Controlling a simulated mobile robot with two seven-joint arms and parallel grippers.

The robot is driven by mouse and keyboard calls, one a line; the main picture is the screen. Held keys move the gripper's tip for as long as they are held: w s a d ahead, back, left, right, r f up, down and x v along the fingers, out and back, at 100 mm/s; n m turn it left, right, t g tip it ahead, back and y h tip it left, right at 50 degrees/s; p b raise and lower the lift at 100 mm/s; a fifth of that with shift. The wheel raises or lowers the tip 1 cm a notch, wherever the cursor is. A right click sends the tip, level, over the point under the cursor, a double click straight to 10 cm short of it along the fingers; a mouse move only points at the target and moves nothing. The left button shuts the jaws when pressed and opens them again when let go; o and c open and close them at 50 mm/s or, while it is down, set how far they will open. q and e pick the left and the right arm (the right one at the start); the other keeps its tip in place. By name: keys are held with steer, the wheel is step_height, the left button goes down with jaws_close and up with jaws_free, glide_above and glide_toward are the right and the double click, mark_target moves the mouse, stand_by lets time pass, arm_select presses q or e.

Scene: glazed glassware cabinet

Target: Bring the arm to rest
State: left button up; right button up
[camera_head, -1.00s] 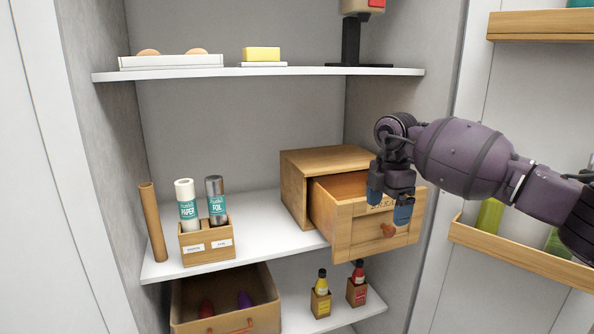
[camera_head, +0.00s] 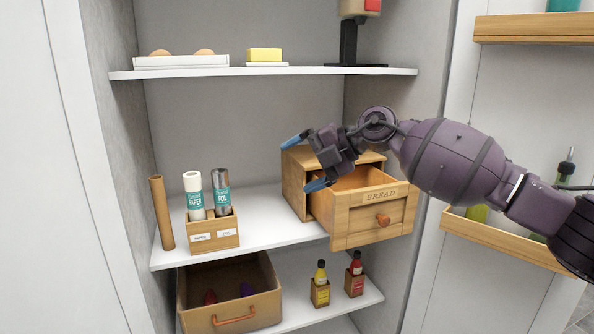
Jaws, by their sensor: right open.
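My right gripper (camera_head: 306,163) is open, with its blue-tipped fingers spread apart and pointing left. It is in front of the wooden bread box (camera_head: 293,183) on the middle shelf and holds nothing. Its arm comes in from the right, across the upper right of the box. The box's drawer (camera_head: 372,218), marked BREAD, is pulled out, and the part of its inside that shows looks empty. The gripper and wrist hide part of the box top and the drawer opening. I cannot tell whether a finger touches the box. My left gripper is not in view.
A holder (camera_head: 212,237) with paper and foil rolls and a brown tube (camera_head: 161,212) stand left on the middle shelf. A lower bin (camera_head: 231,313) and two bottles (camera_head: 320,285) (camera_head: 355,275) are below. Door racks (camera_head: 507,241) are at right, near my arm.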

steer(key=s+a+m+t+y, duration=0.2)
steer(key=s+a+t+y, duration=0.1)
steer(key=y, duration=0.4)
steer(key=s+d+f+m+t+h, duration=0.4)
steer(key=d+f+m+t+h, duration=0.25)
steer(key=d+f+m, duration=0.4)
steer(key=s+d+f+m+t+h, duration=0.45)
steer(key=d+f+m+h, duration=0.25)
steer(key=f+m, duration=0.7)
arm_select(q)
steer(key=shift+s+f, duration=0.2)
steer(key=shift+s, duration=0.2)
arm_select(e)
steer(key=s+d+f+m+g+h, duration=0.1)
steer(key=s+d+f, duration=0.3)
steer(key=s+f, duration=0.4)
steer(key=s+d+f+m+g+h, duration=0.2)
steer(key=s+d+f, duration=0.2)
steer(key=s+f, duration=0.4)
steer(key=s+d+f+m+g+h, duration=0.2)
steer(key=s+d+f, duration=0.2)
steer(key=s+f, duration=0.4)
steer(key=s, duration=0.3)
steer(key=shift+s+f+m+h, duration=0.15)
steer(key=shift+f+m+h, duration=0.15)
steer(key=shift+m+h, duration=0.05)
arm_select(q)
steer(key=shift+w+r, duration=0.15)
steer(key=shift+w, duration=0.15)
